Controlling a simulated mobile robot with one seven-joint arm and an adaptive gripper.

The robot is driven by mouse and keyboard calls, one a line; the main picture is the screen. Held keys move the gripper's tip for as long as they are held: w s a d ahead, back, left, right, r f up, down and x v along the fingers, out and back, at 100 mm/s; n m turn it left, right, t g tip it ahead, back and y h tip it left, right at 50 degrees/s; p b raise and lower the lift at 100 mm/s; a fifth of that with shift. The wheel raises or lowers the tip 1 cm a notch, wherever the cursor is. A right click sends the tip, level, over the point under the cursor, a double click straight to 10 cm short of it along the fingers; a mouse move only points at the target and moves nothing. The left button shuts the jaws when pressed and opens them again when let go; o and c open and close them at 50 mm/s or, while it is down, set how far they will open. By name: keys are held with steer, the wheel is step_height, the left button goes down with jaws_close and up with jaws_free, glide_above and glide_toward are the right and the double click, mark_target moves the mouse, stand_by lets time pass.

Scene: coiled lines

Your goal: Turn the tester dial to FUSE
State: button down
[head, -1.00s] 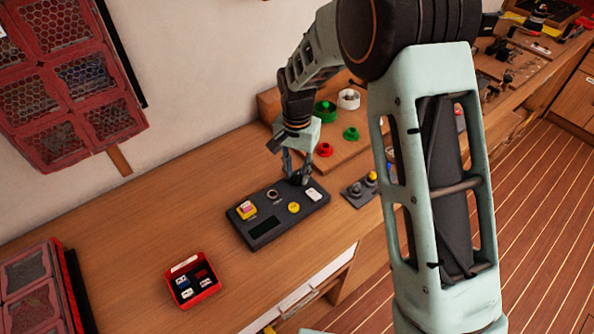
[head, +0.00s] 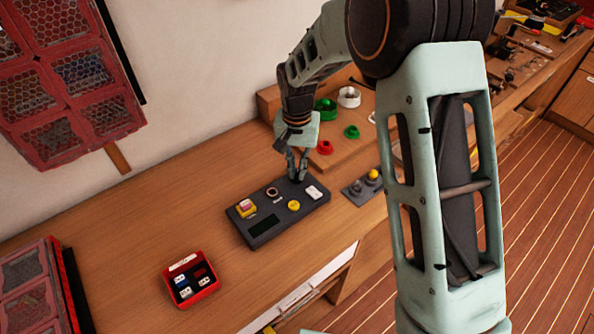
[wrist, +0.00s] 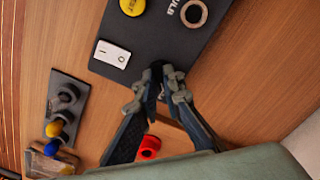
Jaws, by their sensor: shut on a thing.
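The tester (head: 287,226) is a dark grey panel lying on the wooden bench. It carries a yellow TEST button (head: 294,205), a ring-shaped socket (head: 272,192), a white rocker switch (head: 313,192), a yellow block with a pinkish top (head: 245,208) and a dark display. My gripper (head: 297,179) points down at the panel's far edge. In the wrist view its fingertips (wrist: 161,70) are close together at the edge of the panel (wrist: 143,30), shut on what I take to be the dial. The fingers hide the dial and its markings, so its setting cannot be read.
A red bin (head: 191,280) with small labelled parts stands left of the tester. A small grey block with knobs (head: 361,186) lies to the right. A wooden board with red and green pieces (head: 352,132) is behind. Bare bench lies between the bin and tester.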

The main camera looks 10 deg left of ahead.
mark_target(297, 174)
steer(key=n+b, duration=0.1)
steer(key=n, duration=0.3)
steer(key=shift+n, duration=0.3)
steer(key=n, duration=0.4)
steer(key=shift+n+b, duration=0.3)
steer(key=shift+b, duration=0.1)
steer(key=c, duration=2.1)
jaws_free()
step_height(297, 174, up, 12)
steer(key=shift+r, duration=0.1)
